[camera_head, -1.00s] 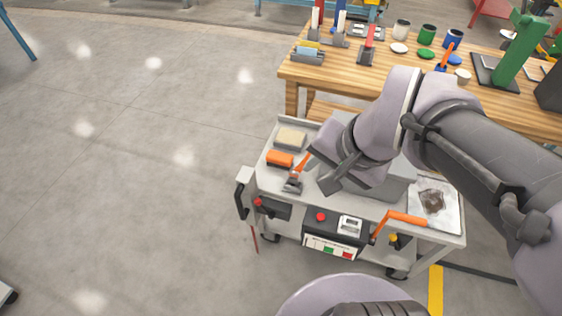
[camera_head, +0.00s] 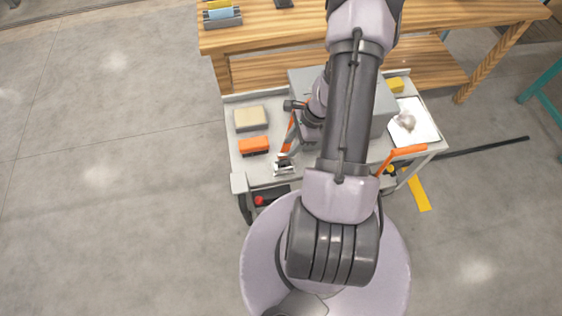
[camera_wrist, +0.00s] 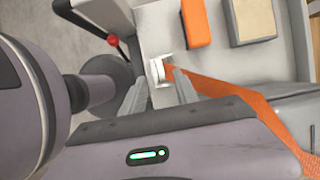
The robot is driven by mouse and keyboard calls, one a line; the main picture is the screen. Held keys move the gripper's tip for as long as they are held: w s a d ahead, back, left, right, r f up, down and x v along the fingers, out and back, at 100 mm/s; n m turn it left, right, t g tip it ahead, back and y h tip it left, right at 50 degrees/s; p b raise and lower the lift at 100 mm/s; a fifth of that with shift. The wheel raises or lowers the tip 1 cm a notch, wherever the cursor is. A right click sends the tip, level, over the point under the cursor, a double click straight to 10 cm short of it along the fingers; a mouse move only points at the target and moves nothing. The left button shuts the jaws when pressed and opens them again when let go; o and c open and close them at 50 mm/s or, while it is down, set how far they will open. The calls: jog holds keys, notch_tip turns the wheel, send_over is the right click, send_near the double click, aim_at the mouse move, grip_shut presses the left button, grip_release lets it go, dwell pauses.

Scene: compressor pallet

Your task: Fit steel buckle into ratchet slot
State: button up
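A silver metal fitting (camera_head: 283,164) sits at the front left of the cart top, at the lower end of an orange strap (camera_head: 290,132) that runs up the grey box's side. I cannot tell buckle from ratchet in it. In the wrist view the fitting (camera_wrist: 159,72) shows just beyond my gripper (camera_wrist: 160,88), roughly between the fingertips. The two fingers are apart, and I see nothing clamped between them. The strap (camera_wrist: 240,95) passes behind the right finger and down past the gripper body.
The grey box (camera_head: 383,112) fills the middle of the cart (camera_head: 238,183). An orange block (camera_head: 254,145) and a beige block (camera_head: 250,118) lie left of it. An orange handle (camera_head: 402,153) is at the right front. A wooden bench (camera_head: 270,38) stands behind.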

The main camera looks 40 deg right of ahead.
aim_at(283, 154)
jog(key=b+x, duration=0.3)
jog(key=x, duration=0.3)
jog(key=shift+w+a+f, duration=0.1)
jog(key=shift+f, duration=0.2)
jog(key=shift+r, duration=0.1)
grip_shut()
